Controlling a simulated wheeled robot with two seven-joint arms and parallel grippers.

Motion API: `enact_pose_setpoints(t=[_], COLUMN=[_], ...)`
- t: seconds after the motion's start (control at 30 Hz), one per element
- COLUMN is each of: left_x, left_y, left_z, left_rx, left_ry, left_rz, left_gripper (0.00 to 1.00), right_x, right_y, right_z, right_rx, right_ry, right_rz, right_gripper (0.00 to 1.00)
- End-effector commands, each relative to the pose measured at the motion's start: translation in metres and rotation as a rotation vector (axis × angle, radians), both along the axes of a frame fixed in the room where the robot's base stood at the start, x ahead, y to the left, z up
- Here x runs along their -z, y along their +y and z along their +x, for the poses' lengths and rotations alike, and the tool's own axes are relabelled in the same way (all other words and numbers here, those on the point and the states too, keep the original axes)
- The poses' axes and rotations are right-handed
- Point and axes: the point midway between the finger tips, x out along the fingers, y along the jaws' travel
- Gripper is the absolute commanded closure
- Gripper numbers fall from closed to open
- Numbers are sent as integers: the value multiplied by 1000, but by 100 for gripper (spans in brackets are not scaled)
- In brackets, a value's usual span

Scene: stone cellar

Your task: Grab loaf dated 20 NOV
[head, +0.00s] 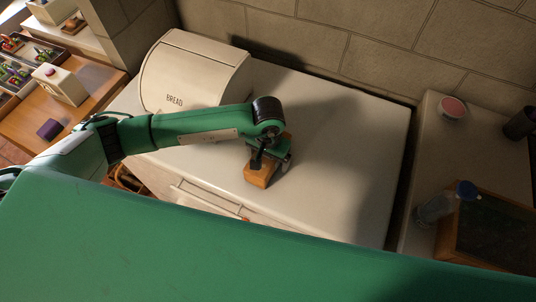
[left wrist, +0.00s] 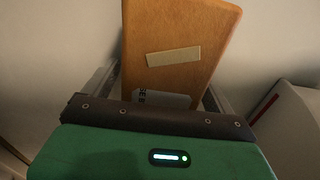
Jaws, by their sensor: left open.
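A brown loaf (head: 260,175) stands on the white worktop, in front of the bread box. In the left wrist view the loaf (left wrist: 180,30) shows a blank cream strip and a white label, partly hidden by my gripper; only a few letters show and no date can be read. My left gripper (head: 268,160) is over the loaf, pointing down. In the left wrist view my left gripper (left wrist: 160,92) is open, with one finger on each side of the loaf. I cannot tell whether the fingers touch it. My right gripper is not in view.
A cream bread box (head: 185,80) marked BREAD is shut behind my left arm. The worktop (head: 350,140) is clear to the right of the loaf. A side counter (head: 425,150) holds a pink-topped bowl (head: 453,107), a clear bottle (head: 435,208) and a wooden-framed dark board (head: 490,235).

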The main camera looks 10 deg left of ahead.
Motion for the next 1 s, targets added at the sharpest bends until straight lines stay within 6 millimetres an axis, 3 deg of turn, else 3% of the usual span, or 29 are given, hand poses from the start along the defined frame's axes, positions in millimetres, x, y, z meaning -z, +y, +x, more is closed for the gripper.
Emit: enact_pose_setpoints(t=[0.1, 0.37, 0.77, 1.0], left_x=[0, 0, -7, -43], left_y=[0, 0, 0, -1], left_z=[0, 0, 1, 2], left_rx=[0, 0, -1, 1], left_ry=[0, 0, -2, -6], left_rz=[0, 0, -1, -3], left_gripper=[13, 64, 64, 64], right_x=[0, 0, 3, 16], right_y=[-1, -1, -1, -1], right_z=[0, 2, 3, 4], right_rx=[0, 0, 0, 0], right_ry=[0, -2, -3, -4], right_rz=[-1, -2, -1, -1], right_gripper=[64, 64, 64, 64])
